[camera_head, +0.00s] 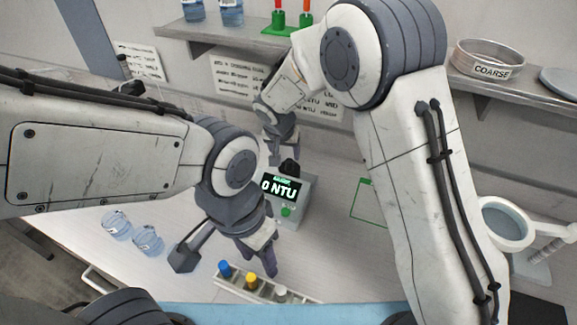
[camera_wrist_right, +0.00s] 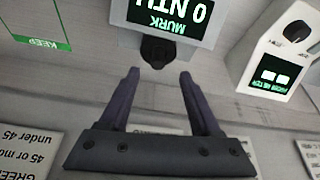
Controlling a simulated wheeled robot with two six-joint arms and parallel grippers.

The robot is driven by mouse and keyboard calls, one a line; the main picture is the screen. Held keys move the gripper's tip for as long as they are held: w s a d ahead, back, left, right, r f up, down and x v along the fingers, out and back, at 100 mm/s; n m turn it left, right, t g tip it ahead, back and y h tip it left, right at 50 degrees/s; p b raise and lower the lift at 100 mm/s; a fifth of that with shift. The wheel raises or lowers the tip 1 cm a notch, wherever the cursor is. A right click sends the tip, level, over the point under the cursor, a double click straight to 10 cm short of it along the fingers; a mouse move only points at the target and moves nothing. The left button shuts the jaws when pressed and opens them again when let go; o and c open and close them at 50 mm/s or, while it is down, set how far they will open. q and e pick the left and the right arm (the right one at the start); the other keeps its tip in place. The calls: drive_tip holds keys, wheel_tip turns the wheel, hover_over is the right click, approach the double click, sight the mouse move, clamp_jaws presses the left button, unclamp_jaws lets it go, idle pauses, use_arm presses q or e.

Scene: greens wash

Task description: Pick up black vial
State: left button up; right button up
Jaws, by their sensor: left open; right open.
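A black rounded piece (camera_head: 289,166), which looks like the black vial or its cap, sits at the top back of the grey meter (camera_head: 304,205) reading "0 NTU". In the right wrist view the black piece (camera_wrist_right: 157,52) stands at the meter's edge, just beyond and between my right gripper's fingertips (camera_wrist_right: 159,76). My right gripper is open and empty; in the head view it (camera_head: 284,150) is behind the meter, partly hidden. My left gripper (camera_head: 256,257) is open, in front of the meter, above the vial rack (camera_head: 229,286).
The rack holds blue (camera_head: 224,269), yellow (camera_head: 251,281) and white (camera_head: 281,292) capped vials. Two clear blue containers (camera_head: 148,240) stand at left. A magnifier ring (camera_head: 505,222) stands at right. In the right wrist view a white meter (camera_wrist_right: 283,50) is beside the NTU meter.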

sight(289, 161)
drive_tip(key=shift+x, duration=0.9)
drive_tip(key=shift+w+d+f+p, duration=0.15)
drive_tip(key=shift+w+f+p, duration=0.2)
drive_tip(key=shift+p, duration=0.35)
drive_tip(key=p+x, duration=0.1)
drive_tip(key=x, duration=0.2)
drive_tip(key=shift+w+d+f+p, duration=0.15)
drive_tip(key=shift+f+p, duration=0.05)
drive_tip(key=shift+p, duration=0.15)
drive_tip(key=shift+w+f, duration=0.2)
drive_tip(key=shift+f, duration=0.3)
clamp_jaws()
